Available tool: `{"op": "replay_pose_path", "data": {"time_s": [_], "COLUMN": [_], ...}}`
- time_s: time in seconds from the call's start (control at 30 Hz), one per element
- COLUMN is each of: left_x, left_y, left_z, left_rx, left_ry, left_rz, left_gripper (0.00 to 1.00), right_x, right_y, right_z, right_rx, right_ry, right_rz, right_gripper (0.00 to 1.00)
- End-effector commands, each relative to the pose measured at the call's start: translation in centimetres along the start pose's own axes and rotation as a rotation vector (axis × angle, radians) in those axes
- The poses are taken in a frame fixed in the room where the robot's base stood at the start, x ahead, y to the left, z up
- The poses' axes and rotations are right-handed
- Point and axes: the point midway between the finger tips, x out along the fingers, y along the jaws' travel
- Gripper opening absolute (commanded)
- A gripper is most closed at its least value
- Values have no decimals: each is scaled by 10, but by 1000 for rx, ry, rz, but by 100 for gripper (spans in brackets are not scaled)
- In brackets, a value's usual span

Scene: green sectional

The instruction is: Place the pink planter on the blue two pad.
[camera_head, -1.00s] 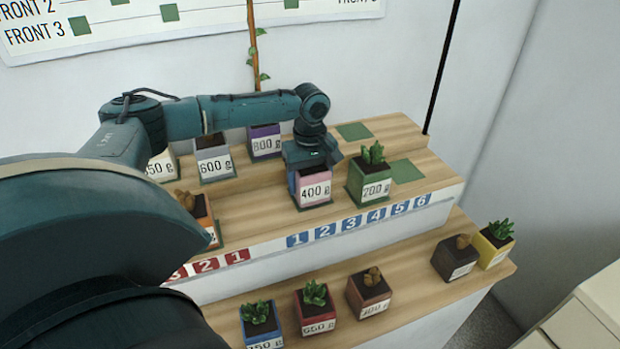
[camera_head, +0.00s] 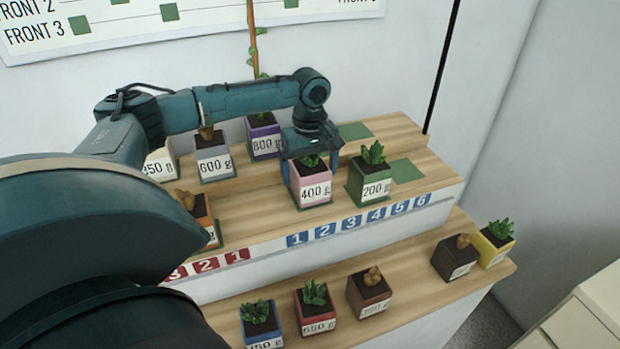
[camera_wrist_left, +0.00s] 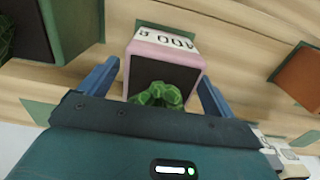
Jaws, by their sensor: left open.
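The pink planter (camera_head: 314,192), labelled 400 g and holding a small green succulent, stands upright on a green pad (camera_wrist_left: 150,25) on the wooden step. The blue 2 tile (camera_head: 322,231) is on the step's front face, below and slightly right of it. My left gripper (camera_head: 311,165) is open just above and around the planter, one finger on each side. In the left wrist view, the blue fingers (camera_wrist_left: 158,74) flank the pink planter (camera_wrist_left: 167,48) with gaps between. My right gripper is not in view.
A green planter (camera_head: 369,181) labelled 200 g stands close on the right, with a bare green pad (camera_head: 406,171) beyond it. A purple planter (camera_head: 263,135) and a grey planter (camera_head: 213,158) stand behind. Several planters line the lower step.

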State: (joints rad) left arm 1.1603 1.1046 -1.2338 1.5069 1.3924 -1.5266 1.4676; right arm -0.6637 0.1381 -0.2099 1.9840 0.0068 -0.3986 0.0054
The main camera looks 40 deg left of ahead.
Motion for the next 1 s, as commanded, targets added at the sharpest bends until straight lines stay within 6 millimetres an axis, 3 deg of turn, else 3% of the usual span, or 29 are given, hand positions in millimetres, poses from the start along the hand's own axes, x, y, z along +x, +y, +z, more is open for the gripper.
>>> {"op": "replay_pose_path", "data": {"time_s": [0.2,0.4,0.6,1.0], "left_x": [-50,-80,-91,-91], "left_y": [1,1,0,0], "left_z": [0,0,0,0], "left_rx": [0,0,0,0], "left_ry": [1,1,0,0], "left_rz": [5,3,1,0], "left_gripper": [90,90,90,90], "right_x": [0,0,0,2], "right_y": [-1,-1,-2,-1], "right_z": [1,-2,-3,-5], "right_rx": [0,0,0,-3], "right_ry": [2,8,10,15], "right_rz": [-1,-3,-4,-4], "right_gripper": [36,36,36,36]}}
